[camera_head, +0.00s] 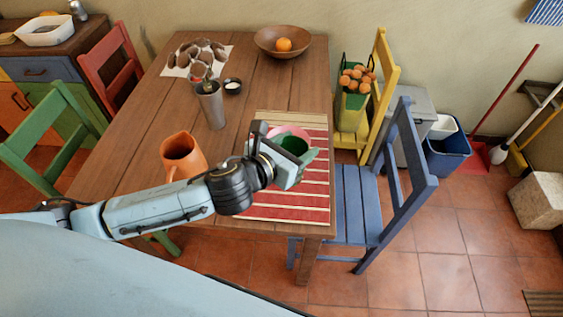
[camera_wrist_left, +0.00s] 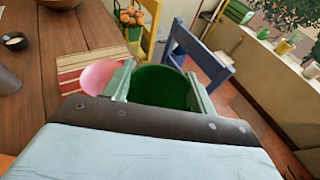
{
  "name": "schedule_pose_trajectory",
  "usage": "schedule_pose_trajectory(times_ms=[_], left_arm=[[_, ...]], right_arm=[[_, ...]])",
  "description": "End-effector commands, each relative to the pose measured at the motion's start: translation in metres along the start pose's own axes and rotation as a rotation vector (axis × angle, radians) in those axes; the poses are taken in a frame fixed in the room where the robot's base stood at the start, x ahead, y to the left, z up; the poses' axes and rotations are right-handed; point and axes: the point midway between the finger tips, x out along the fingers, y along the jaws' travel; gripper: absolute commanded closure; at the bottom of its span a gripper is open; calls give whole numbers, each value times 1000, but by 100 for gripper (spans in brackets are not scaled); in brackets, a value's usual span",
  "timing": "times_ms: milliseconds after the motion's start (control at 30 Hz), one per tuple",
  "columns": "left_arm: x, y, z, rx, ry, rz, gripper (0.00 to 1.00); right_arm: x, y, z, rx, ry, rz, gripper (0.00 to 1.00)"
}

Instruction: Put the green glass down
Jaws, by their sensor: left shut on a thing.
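The green glass (camera_head: 292,145) is between the fingers of my left gripper (camera_head: 290,165), over the front right part of the wooden table. In the left wrist view the glass (camera_wrist_left: 160,88) shows its open rim between the two fingers (camera_wrist_left: 160,92), which are shut on it. Its lower part is hidden by the gripper, so I cannot tell whether its base touches anything. A red and cream striped mat (camera_head: 290,205) lies beneath the gripper. A pink round dish (camera_head: 285,131) is just behind the glass. My right gripper is not in view.
On the table (camera_head: 150,130) stand an orange jug (camera_head: 182,155), a metal vase (camera_head: 211,106) with dried stems, a small dark candle cup (camera_head: 233,87) and a wooden bowl (camera_head: 268,42) holding an orange fruit. A blue chair (camera_head: 355,200) stands at the table's right edge.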

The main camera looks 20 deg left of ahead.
Motion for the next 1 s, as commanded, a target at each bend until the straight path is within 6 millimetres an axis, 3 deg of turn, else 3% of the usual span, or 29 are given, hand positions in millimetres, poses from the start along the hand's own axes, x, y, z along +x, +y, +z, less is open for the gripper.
schedule_pose_trajectory(times_ms=[67,200,533,867,1000], left_arm=[[10,-6,3,40,-2,-83,66],[23,-15,-10,83,1,-231,66],[30,-10,-38,120,2,-407,66],[46,-9,-92,121,3,-422,66],[49,-9,-102,124,1,-422,66]], right_arm=[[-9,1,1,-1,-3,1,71],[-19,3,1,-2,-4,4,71],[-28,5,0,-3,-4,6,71],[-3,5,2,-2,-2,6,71],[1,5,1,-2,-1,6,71]])
